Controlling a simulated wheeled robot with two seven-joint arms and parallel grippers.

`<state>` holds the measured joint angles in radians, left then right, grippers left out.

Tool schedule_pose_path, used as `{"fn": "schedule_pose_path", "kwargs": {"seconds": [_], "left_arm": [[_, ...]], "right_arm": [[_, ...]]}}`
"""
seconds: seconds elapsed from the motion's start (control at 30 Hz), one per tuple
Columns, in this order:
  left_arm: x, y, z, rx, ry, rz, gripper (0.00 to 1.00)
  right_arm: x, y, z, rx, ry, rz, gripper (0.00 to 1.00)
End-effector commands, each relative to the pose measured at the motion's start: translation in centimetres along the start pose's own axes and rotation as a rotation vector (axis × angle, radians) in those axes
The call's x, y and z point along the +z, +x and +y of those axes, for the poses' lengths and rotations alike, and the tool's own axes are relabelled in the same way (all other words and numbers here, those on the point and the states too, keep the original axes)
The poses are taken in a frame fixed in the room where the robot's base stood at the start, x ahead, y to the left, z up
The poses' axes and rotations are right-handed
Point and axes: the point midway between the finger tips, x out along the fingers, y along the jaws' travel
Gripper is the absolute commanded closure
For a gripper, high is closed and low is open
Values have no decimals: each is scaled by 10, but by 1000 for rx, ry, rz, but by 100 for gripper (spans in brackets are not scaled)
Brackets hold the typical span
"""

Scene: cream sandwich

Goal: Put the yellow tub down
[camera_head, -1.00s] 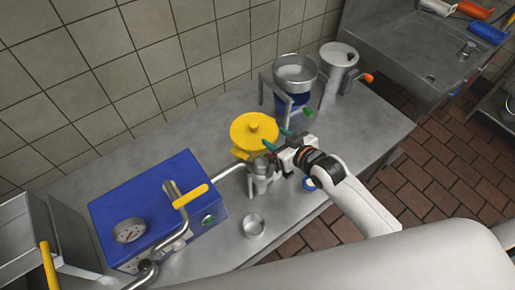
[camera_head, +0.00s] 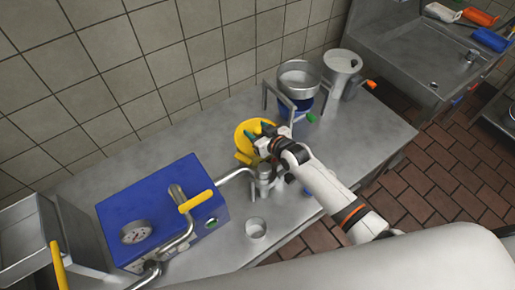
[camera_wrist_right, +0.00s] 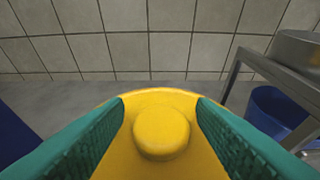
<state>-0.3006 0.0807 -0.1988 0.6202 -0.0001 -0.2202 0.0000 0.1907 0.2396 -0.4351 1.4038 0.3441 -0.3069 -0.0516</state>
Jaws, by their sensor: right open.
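The yellow tub (camera_head: 243,134) appears to stand upright on the steel counter, behind the small steel machine, near the tiled wall. Its underside is hidden in the head view. In the right wrist view its round lid knob (camera_wrist_right: 161,133) sits between the green fingers, with a gap on each side. My right gripper (camera_head: 262,133) is open over the tub's lid and covers its right part. My left gripper is not in view.
A blue box machine (camera_head: 150,210) with a gauge and yellow handle stands at left. A steel machine (camera_head: 264,180) and a small steel cup (camera_head: 256,228) stand in front of the tub. A framed pot stand (camera_head: 299,80) is behind right. The counter at right (camera_head: 365,135) is clear.

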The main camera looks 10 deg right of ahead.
Motion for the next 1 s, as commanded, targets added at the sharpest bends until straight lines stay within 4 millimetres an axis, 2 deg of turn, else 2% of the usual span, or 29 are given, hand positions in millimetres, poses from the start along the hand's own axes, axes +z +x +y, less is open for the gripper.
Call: {"fn": "schedule_pose_path", "kwargs": {"seconds": [0.27, 0.5, 0.6, 1.0], "left_arm": [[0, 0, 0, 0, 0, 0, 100], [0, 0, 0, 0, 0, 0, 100], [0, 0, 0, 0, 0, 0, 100], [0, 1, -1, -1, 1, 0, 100]], "right_arm": [[0, 2, 0, 0, 0, 0, 49], [0, 2, 0, 0, 0, 0, 88], [0, 2, 0, 0, 0, 0, 100], [7, 0, 0, 0, 0, -4, 100]]}}
